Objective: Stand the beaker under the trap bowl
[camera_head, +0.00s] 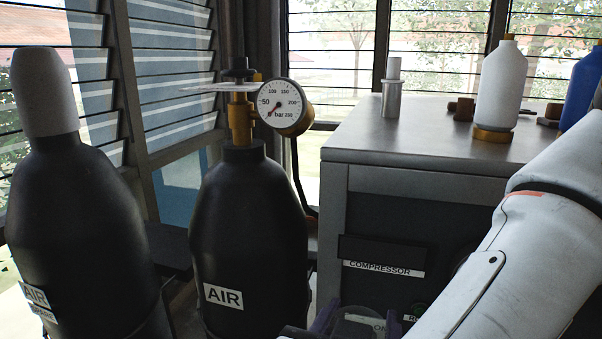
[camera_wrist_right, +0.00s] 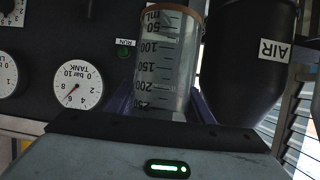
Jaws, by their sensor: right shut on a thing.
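My right gripper (camera_head: 358,327) shows at the bottom edge of the head view, its purple fingers on both sides of the clear beaker (camera_head: 366,319). In the wrist view, which is upside down, the right gripper (camera_wrist_right: 162,100) is shut on the beaker (camera_wrist_right: 172,55), a clear vessel with dark mL marks and a brownish edge at the picture's top. The beaker appears upright, in front of the compressor's dark panel. I cannot make out the trap bowl for sure in either view. My left gripper is not in view.
A compressor cabinet (camera_head: 420,150) stands at the right, with a white bottle (camera_head: 502,85) and a blue bottle (camera_head: 582,88) on top. Two black AIR cylinders (camera_head: 248,235) (camera_head: 80,230) stand at the left; one carries a pressure gauge (camera_head: 282,105). The wrist view shows a tank gauge (camera_wrist_right: 78,86).

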